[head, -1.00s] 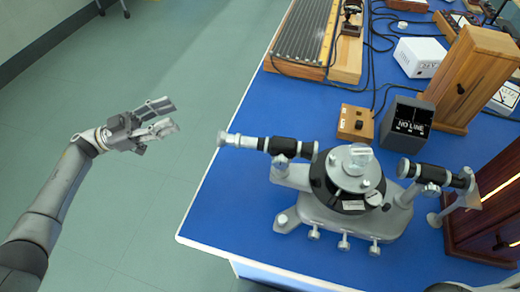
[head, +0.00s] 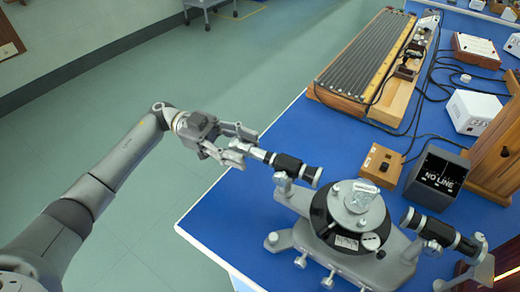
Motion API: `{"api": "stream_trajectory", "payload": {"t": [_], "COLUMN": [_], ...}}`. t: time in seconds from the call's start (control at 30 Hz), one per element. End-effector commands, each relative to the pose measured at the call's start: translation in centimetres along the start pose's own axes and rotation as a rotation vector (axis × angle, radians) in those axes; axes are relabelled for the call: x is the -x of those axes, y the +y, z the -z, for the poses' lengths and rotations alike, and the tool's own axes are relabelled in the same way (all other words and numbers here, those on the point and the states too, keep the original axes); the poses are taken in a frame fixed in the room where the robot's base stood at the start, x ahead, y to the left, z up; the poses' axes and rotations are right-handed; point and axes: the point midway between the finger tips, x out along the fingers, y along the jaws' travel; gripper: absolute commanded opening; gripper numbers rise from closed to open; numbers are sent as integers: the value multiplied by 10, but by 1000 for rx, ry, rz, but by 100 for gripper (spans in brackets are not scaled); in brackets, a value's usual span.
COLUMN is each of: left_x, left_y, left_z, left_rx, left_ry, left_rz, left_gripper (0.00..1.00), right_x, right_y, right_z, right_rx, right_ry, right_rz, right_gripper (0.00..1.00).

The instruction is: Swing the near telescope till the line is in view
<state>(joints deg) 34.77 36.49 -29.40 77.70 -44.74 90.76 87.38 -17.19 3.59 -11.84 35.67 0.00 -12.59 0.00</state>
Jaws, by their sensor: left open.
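The spectrometer (head: 345,215) stands on the blue bench, with a round table on top holding a small clear prism. Its near telescope (head: 290,164) points out past the bench's left edge. My left gripper (head: 240,148) is open at the telescope's outer end, its fingers close around or beside the eyepiece; I cannot tell whether they touch it. A second tube, the collimator (head: 438,232), sits at the right. The dark display box (head: 438,176) reads "NO LINE". My right gripper is not in view.
The blue bench top (head: 215,205) is clear left of the spectrometer. Behind stand a small wooden box (head: 380,165), a long ribbed board (head: 370,60), white boxes (head: 472,110) and loose black cables. A wooden cabinet (head: 498,150) stands at the right.

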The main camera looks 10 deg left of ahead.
Motion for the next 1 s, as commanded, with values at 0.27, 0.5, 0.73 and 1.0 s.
{"api": "stream_trajectory", "payload": {"t": [0.27,0.5,0.73,1.0], "left_x": [-38,-43,-43,-43], "left_y": [0,0,0,0], "left_z": [1,0,0,0], "left_rx": [1,0,0,0], "left_ry": [2,0,0,0], "left_rz": [0,2,2,2], "left_gripper": [44,44,31,0], "right_x": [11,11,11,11], "right_y": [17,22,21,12], "right_z": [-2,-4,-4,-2], "right_rx": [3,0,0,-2], "right_ry": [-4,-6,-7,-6], "right_rz": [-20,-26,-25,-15], "right_gripper": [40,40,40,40]}}
